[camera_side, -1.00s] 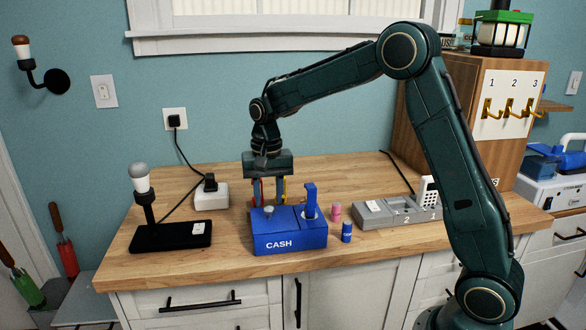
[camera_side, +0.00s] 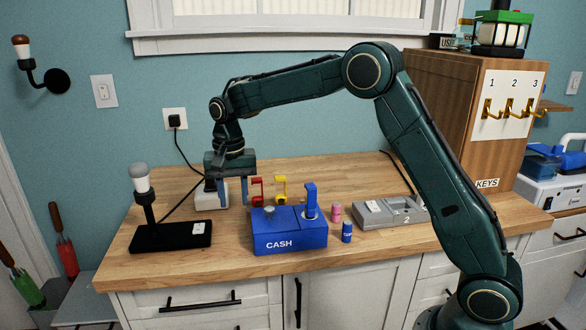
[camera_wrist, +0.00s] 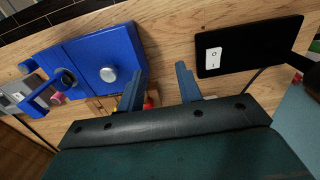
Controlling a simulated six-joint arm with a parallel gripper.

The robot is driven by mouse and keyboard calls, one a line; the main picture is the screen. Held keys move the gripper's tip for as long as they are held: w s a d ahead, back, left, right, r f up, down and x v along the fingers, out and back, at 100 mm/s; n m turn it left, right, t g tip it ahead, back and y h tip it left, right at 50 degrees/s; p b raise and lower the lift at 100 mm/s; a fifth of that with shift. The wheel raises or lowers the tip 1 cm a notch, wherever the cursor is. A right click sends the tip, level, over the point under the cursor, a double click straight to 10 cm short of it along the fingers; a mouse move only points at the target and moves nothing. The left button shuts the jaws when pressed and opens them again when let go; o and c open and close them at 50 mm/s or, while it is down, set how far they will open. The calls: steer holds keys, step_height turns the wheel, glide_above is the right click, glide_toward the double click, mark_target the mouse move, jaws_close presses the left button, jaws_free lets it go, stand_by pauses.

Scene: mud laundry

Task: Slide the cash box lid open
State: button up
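The blue cash box (camera_side: 290,240), marked CASH, sits near the counter's front edge. Its lid (camera_side: 273,214) carries a round silver knob (camera_side: 270,210) and lies over the left part of the box. A blue upright piece (camera_side: 310,200) stands on the right part. The wrist view shows the box (camera_wrist: 95,55) and the silver knob (camera_wrist: 108,74) at upper left. My gripper (camera_side: 234,190) is open and empty, pointing down, behind and left of the box and apart from it. In the wrist view its two blue fingers (camera_wrist: 162,88) are spread over bare counter.
A black lamp base (camera_side: 172,236) with a bulb stands left of the box. A white plug block (camera_side: 211,196) is behind my gripper. Red (camera_side: 257,190) and yellow (camera_side: 280,189) pieces stand behind the box. Pink (camera_side: 336,212) and blue (camera_side: 347,232) cylinders and a grey tray (camera_side: 385,214) are right.

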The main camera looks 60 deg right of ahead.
mark_target(269, 208)
steer(key=s+d, duration=0.5)
steer(key=d, duration=0.1)
steer(key=shift+s, duration=0.4)
steer(key=shift+a+f, duration=0.1)
steer(key=shift+f, duration=1.4)
jaws_close()
steer(key=w+a, duration=0.6)
stand_by(3.5)
steer(key=shift+d, duration=0.1)
jaws_free()
